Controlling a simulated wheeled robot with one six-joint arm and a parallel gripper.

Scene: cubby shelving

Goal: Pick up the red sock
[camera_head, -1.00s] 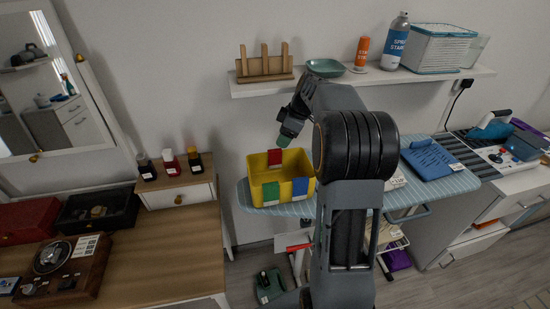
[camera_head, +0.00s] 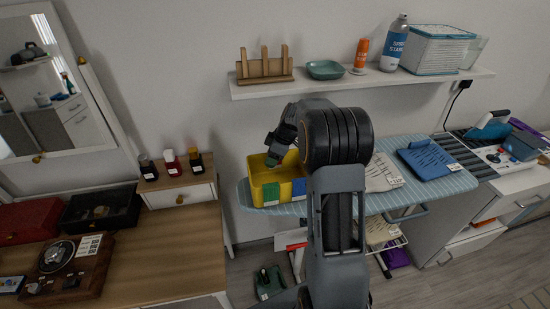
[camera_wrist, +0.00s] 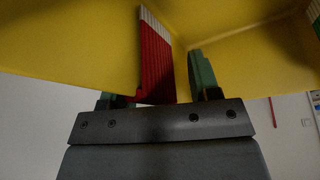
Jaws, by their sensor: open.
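The yellow bin (camera_head: 286,173) stands on the striped ironing board, with a green sock (camera_head: 270,193) and a blue sock (camera_head: 299,187) over its near edge. The red sock (camera_wrist: 156,62), ribbed with a white end, hangs against the yellow wall in the wrist view. My gripper (camera_head: 274,156) is at the bin's far rim and hides the red sock in the head view. In the wrist view my gripper (camera_wrist: 152,86) is open, with green fingers on either side of the sock's lower part. The right finger shows a gap from the sock; contact on the left is unclear.
A wall shelf (camera_head: 340,83) with a wooden rack, green dish, cans and a basket runs above. The ironing board (camera_head: 440,182) carries a pale cloth and a blue item on the right. A wooden desk (camera_head: 160,240) stands at left.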

